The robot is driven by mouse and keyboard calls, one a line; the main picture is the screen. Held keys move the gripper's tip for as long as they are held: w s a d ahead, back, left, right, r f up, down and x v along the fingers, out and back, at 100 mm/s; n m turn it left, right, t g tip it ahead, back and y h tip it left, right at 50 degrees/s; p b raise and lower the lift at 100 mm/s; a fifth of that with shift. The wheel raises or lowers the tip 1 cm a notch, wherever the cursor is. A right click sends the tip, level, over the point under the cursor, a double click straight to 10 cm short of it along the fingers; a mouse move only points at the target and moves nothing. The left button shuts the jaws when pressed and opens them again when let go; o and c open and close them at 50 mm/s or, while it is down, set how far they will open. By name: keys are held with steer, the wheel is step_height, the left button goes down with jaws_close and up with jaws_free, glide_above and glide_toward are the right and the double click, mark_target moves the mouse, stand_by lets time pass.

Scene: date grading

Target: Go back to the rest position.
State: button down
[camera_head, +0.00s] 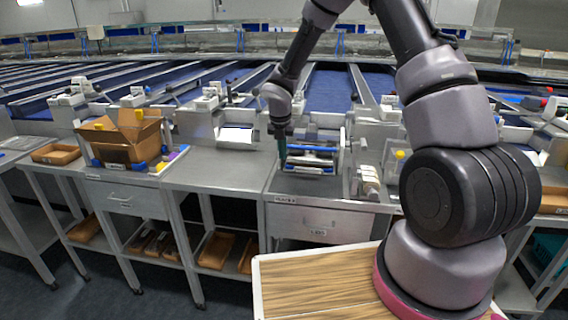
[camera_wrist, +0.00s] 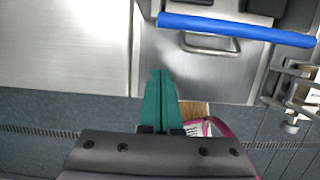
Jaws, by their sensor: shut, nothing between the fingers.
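My gripper (camera_head: 282,152) hangs from my arm over the metal bench, just left of a small metal device (camera_head: 313,155) with rollers or bars. In the wrist view its two green fingers (camera_wrist: 160,88) are together, with nothing between them. The fingers point toward the front of a metal drawer unit (camera_wrist: 213,68) with a handle. Whether the fingertips touch anything cannot be told.
A cardboard box (camera_head: 122,138) stands open on the bench at left. A drawer (camera_head: 318,224) is closed under the device. A blue bar (camera_wrist: 238,28) crosses the wrist view. A roll holder (camera_head: 369,183) stands right of the device. The bench left of my gripper (camera_head: 215,172) is bare.

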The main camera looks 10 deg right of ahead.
steer(key=s+d+r+m, duration=0.3)
steer(key=r+m, duration=0.2)
steer(key=r, duration=0.3)
steer(key=s+d+r+m+t, duration=0.1)
steer(key=s+d+r+m, duration=0.3)
steer(key=r+m, duration=0.25)
steer(key=s+d+r+m, duration=0.3)
steer(key=r+m, duration=0.2)
steer(key=r, duration=0.4)
steer(key=s+d+r+m+t+y, duration=0.1)
steer(key=s+r+m, duration=0.4)
steer(key=s+m, duration=0.5)
steer(key=s+d+r+m+t+y, duration=0.1)
steer(key=s+r+m, duration=0.4)
steer(key=s+m, duration=0.5)
steer(key=shift+s+d+r+t+y, duration=0.3)
steer(key=shift+s+d+t+y, duration=0.1)
steer(key=shift+t, duration=0.4)
